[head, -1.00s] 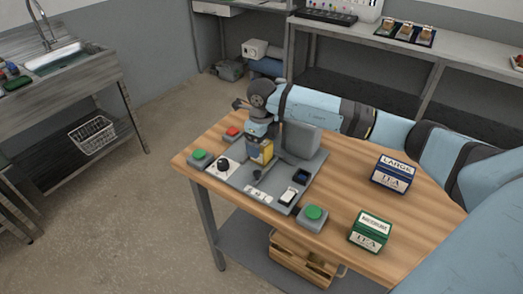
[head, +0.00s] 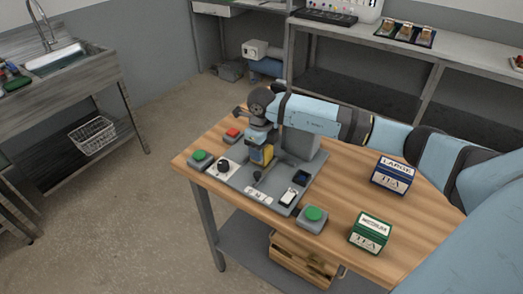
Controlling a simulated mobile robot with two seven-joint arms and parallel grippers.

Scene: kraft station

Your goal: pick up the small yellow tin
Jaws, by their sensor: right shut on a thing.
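The small yellow tin (head: 258,155) is at the grey machine on the wooden table in the head view. My right gripper (head: 261,143) points down over it and is shut on it, with the fingers covering its upper part. The tin appears upright. I cannot tell whether its bottom touches the machine's plate. My left gripper is not in view.
The grey machine (head: 230,182) has a joystick, a dark screen and a tall block behind. Green buttons (head: 314,214) and a red button (head: 233,133) surround it. A blue LARGE tea tin (head: 393,175) and a green MEDIUM tea tin (head: 369,232) stand on the table's right.

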